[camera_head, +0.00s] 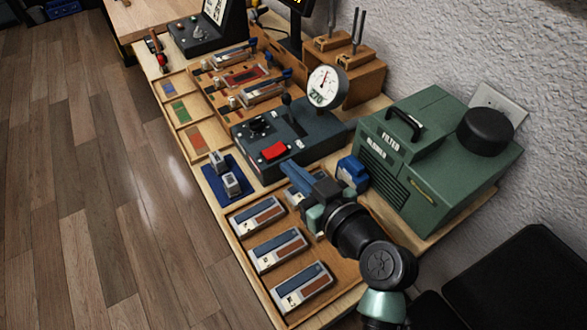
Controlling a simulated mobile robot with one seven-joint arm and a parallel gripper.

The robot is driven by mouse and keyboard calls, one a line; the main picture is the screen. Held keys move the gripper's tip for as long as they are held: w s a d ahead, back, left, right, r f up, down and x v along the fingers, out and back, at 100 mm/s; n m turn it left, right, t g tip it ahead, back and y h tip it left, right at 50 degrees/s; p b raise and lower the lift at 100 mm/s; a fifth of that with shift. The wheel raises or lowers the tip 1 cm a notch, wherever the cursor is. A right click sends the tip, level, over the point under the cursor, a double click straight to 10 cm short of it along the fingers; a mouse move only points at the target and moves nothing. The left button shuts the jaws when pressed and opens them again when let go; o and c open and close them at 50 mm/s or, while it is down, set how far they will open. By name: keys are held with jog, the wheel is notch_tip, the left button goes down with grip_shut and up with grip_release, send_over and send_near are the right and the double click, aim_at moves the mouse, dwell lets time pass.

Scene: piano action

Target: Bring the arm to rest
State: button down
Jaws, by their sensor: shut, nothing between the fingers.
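My arm comes in from the bottom right and reaches over the front part of the bench. My gripper (288,168) is shut and empty, above the bench between the dark control box (277,142) and the wooden tray of blocks. One grey, blue and brown block (293,197) is partly hidden under the gripper. My wrist hides part of the tray's right side.
A green blower box (438,160) stands to the right by the wall. Several blocks (278,248) lie in the tray. A blue mat (214,180) holds two small grey pieces. A round gauge (327,88) rises behind the control box. Open floor lies left.

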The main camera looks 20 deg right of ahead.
dwell(0.3)
jog(key=w+a+r+t+h+p, duration=0.1)
jog(key=w+a+r+t, duration=0.1)
jog(key=r, duration=0.8)
jog(key=w+a+r+t+p, duration=0.1)
jog(key=a+r, duration=0.1)
jog(key=r, duration=0.7)
jog(key=w+a+r+t+h+p, duration=0.1)
jog(key=w+a+r+t, duration=0.15)
jog(key=r, duration=0.75)
jog(key=s+a+r+t, duration=0.2)
jog(key=s+r, duration=0.2)
jog(key=r, duration=0.4)
jog(key=s+a+r+m+t+p, duration=0.1)
jog(key=s+r, duration=0.3)
jog(key=r, duration=0.4)
jog(key=s+a+r+m+t+h, duration=0.1)
jog(key=s+a+r+t, duration=0.3)
jog(key=r, duration=0.4)
jog(key=shift+s+p, duration=0.4)
jog(key=shift+s, duration=0.2)
